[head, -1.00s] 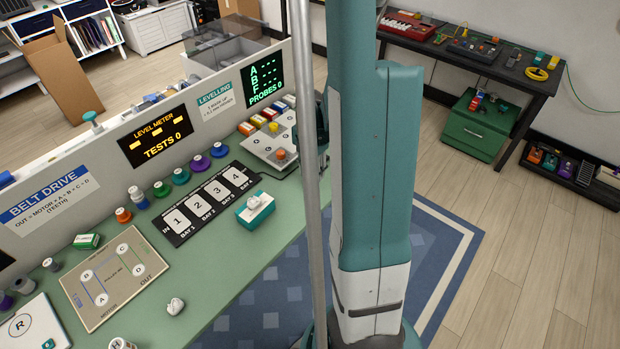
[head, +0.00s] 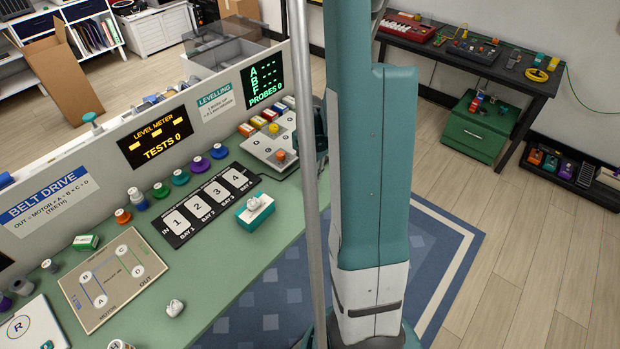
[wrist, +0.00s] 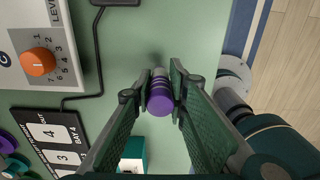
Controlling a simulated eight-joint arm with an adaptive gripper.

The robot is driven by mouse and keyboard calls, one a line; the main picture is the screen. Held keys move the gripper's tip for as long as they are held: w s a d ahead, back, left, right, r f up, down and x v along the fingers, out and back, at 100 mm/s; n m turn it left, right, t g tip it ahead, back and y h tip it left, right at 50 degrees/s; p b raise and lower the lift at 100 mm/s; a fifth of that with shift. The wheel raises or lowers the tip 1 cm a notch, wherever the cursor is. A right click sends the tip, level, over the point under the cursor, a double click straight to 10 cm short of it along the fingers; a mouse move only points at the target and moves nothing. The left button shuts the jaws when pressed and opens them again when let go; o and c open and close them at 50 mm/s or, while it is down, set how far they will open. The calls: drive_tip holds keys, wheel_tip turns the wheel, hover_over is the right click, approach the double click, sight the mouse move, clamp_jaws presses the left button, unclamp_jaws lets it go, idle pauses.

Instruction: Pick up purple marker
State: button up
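The purple marker (wrist: 160,98) shows in the wrist view, with a purple end toward the camera and a greyish part beyond it. My gripper (wrist: 158,92) has one fingertip on each side of it, and both tips appear to touch it. I cannot tell whether the marker is clear of the green bench top (wrist: 195,40). In the head view my own arm hides the gripper and the marker.
In the wrist view, a panel with an orange knob (wrist: 38,62) and the numbered bay board (wrist: 50,135) lie to the left, with a black cable between. A teal-and-white block (head: 255,209) sits by the bay board. The bench edge is close on the right.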

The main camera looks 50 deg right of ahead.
drive_tip(key=shift+c, duration=1)
drive_tip(key=shift+r, duration=0.2)
drive_tip(key=shift+r+p, duration=1)
drive_tip(key=shift+r, duration=3.85)
